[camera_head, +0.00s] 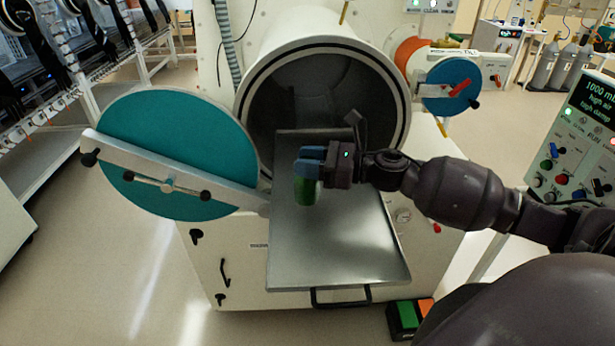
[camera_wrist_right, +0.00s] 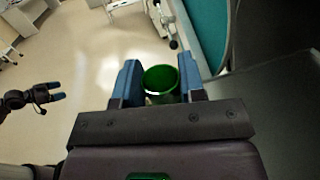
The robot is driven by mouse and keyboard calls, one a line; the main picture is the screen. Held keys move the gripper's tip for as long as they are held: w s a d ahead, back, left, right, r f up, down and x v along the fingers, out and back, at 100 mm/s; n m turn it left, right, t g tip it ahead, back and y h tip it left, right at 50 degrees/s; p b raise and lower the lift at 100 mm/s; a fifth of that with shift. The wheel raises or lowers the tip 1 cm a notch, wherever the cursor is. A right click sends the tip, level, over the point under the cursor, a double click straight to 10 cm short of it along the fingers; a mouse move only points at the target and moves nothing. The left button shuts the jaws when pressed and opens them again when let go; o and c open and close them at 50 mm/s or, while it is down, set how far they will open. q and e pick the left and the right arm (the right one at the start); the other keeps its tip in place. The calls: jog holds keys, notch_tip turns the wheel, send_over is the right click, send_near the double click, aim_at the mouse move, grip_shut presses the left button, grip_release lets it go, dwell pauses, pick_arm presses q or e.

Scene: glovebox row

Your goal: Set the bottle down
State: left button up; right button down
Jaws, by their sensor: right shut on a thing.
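The green bottle (camera_head: 306,191) is held between the blue fingers of my right gripper (camera_head: 310,163), over the left part of the metal sliding tray (camera_head: 340,255). The fingers cover its upper part in the head view. In the right wrist view, the round top of the bottle (camera_wrist_right: 160,80) sits between the two fingers of my right gripper (camera_wrist_right: 160,85). The bottle looks about upright; I cannot tell whether its base touches the tray. My left gripper (camera_wrist_right: 55,92) shows only in the right wrist view, at the left, with its fingers apart and empty.
The tray sticks out of the round chamber opening (camera_head: 325,95). The teal round door (camera_head: 165,140) stands open at the left. A control panel (camera_head: 580,140) is at the right. A green and orange pedal (camera_head: 408,318) lies on the floor. The front of the tray is clear.

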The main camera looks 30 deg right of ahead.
notch_tip(320, 180, down, 4)
jog(key=shift+f, duration=0.15)
dwell(0.3)
